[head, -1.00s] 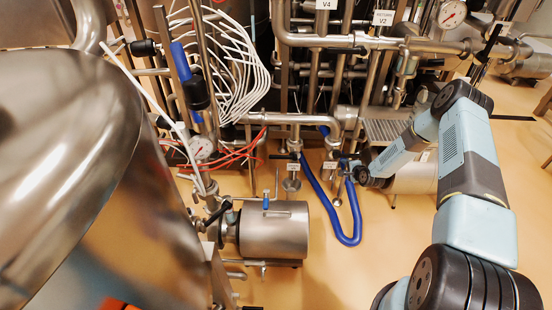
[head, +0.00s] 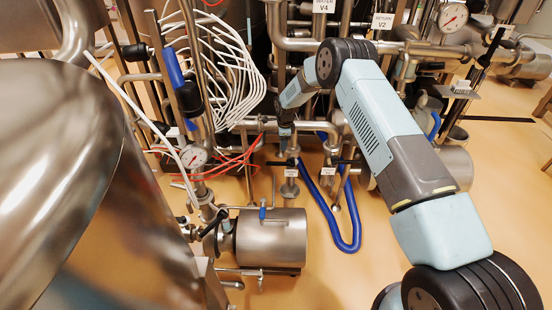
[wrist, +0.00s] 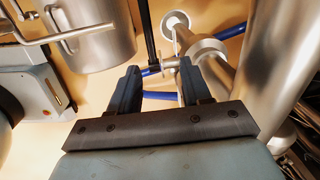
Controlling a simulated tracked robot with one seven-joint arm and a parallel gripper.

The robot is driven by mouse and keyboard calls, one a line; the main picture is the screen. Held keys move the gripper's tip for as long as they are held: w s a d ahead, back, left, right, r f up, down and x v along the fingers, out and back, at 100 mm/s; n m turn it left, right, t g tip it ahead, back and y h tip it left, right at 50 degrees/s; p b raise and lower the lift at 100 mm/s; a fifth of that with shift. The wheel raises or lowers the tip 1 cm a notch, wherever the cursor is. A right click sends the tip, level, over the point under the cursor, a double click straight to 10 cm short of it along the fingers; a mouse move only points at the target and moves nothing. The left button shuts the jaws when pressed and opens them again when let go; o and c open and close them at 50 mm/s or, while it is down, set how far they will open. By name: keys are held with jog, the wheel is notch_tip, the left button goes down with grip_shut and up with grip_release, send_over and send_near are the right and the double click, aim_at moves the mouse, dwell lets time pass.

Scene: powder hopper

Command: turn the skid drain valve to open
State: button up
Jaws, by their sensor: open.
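My gripper (head: 285,140) is in the middle of the head view, small and partly hidden, above a pipe valve with a black handle (head: 281,162). In the wrist view my gripper (wrist: 157,73) shows two dark fingers apart, with nothing held. A long black handle (wrist: 150,34) stands beyond and between the fingertips, beside a steel valve body (wrist: 204,52). I see no contact with it. A second black-handled valve (head: 343,161) sits to the right in the head view. The small tags are unreadable, so I cannot tell which valve is the skid drain.
A blue hose (head: 350,243) loops on the floor near the valves. A steel pump (head: 272,238) stands at front centre, a large tank (head: 60,170) at left. Open floor (head: 345,285) lies in front. A steel cylinder (wrist: 92,30) shows upper left.

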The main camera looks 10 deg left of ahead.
send_near(274, 162)
jog(key=shift+m+g+h, duration=0.3)
jog(key=shift+g, duration=0.1)
jog(key=f, duration=0.9)
jog(key=shift+w+a, duration=0.2)
jog(key=shift+w, duration=0.1)
jog(key=shift+r, duration=0.1)
grip_shut()
